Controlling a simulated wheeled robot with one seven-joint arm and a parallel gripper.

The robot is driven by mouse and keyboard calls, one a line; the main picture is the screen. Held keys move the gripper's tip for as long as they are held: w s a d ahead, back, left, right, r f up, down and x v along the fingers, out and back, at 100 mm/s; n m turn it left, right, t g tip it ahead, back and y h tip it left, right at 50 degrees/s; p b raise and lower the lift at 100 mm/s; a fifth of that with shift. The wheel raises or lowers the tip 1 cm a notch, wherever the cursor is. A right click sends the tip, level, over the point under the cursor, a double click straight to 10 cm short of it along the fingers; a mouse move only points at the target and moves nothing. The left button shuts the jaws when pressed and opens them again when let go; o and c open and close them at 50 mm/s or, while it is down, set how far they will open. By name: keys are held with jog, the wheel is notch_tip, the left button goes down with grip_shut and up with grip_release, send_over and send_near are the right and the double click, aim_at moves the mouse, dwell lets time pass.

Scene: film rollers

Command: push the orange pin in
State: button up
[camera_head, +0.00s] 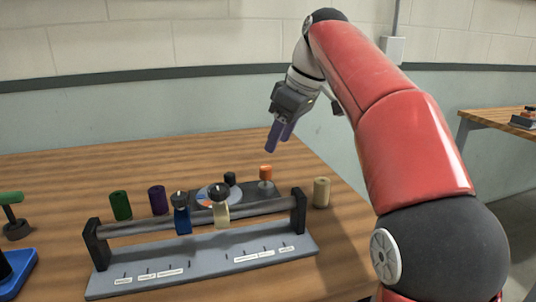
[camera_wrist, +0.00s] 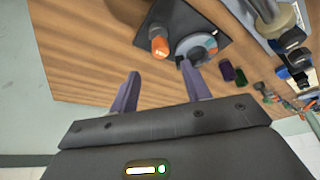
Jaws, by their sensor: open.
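The orange pin (camera_head: 266,173) stands upright near the right end of a dark plate (camera_head: 250,187) on the wooden table, its orange cap raised above the plate on a thin stem. It also shows in the wrist view (camera_wrist: 159,46). My gripper (camera_head: 279,136) is above and behind the plate, apart from the pin, with its purple fingers pointing down. In the wrist view my gripper (camera_wrist: 163,82) is open and empty, and the pin lies beyond the fingertips, between them in the picture. A round disc (camera_head: 214,194) with coloured sectors sits on the plate beside the pin.
A rail (camera_head: 255,208) carrying a blue clamp (camera_head: 181,215) and a cream clamp (camera_head: 220,207) stands in front of the plate. Green (camera_head: 120,205), purple (camera_head: 157,199) and beige (camera_head: 321,192) cylinders stand nearby. The table behind the plate is clear.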

aim_at(266, 167)
jog(key=x, duration=0.7)
jog(key=shift+a+f, duration=0.1)
jog(key=shift+f, duration=0.2)
jog(key=shift+c, duration=0.4)
grip_shut()
